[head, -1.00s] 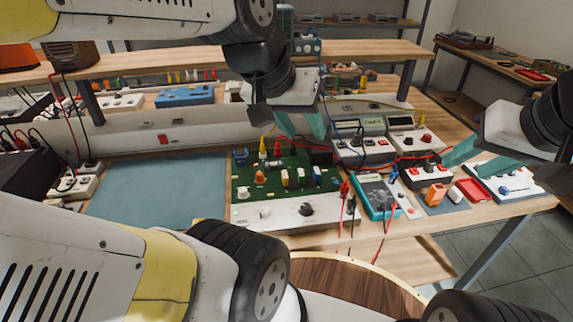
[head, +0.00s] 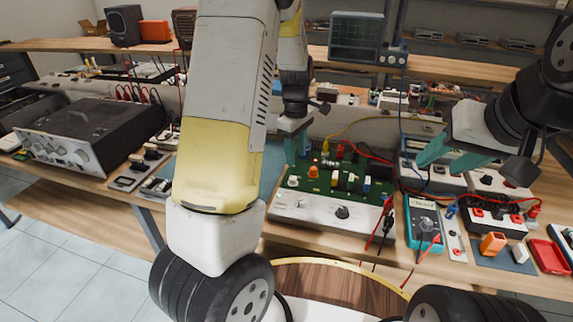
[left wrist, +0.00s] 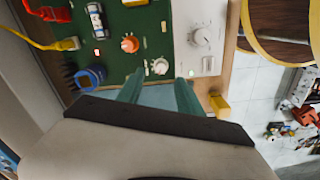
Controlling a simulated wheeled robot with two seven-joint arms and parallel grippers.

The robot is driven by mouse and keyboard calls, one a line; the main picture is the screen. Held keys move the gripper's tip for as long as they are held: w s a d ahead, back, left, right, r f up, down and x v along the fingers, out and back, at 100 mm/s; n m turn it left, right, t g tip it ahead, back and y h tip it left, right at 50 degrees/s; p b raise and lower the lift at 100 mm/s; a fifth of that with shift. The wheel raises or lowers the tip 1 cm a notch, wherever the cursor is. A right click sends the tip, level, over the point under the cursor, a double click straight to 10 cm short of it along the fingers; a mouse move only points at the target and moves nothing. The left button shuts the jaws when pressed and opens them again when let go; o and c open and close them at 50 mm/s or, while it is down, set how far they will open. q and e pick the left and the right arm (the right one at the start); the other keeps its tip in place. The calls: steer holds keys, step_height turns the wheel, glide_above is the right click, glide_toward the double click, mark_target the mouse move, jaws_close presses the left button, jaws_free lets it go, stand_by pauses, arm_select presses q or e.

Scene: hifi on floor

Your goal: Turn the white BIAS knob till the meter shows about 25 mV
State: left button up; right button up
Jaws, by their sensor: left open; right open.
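The green circuit board (head: 325,183) has a white front panel (head: 318,211) with a pale knob (head: 299,203) at its left and a black knob (head: 342,212). In the left wrist view a large white knob (left wrist: 202,36) sits on the panel and a smaller white knob (left wrist: 160,66) on the board. Their labels are unreadable. My left gripper (head: 297,147) is open above the board's left end. Its fingertips (left wrist: 160,84) point at the smaller knob, apart from the larger one. The teal meter (head: 424,208) stands right of the board; its reading is illegible. My right gripper (head: 448,160) is open and empty, over the bench's right side.
Red and black test leads (head: 386,222) hang between board and meter. Right of it are an orange block (head: 493,244) and a red tray (head: 548,256). A large black instrument (head: 85,135) stands at the left. A round wooden stool top (head: 335,287) is in front of the bench.

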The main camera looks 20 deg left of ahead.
mark_target(293, 178)
arm_select(q)
steer(key=shift+a+f+n, duration=0.3)
steer(key=shift+a+f, duration=0.15)
steer(key=shift+f, duration=0.4)
step_height(293, 178, down, 7)
steer(key=shift+f, duration=0.1)
jaws_close()
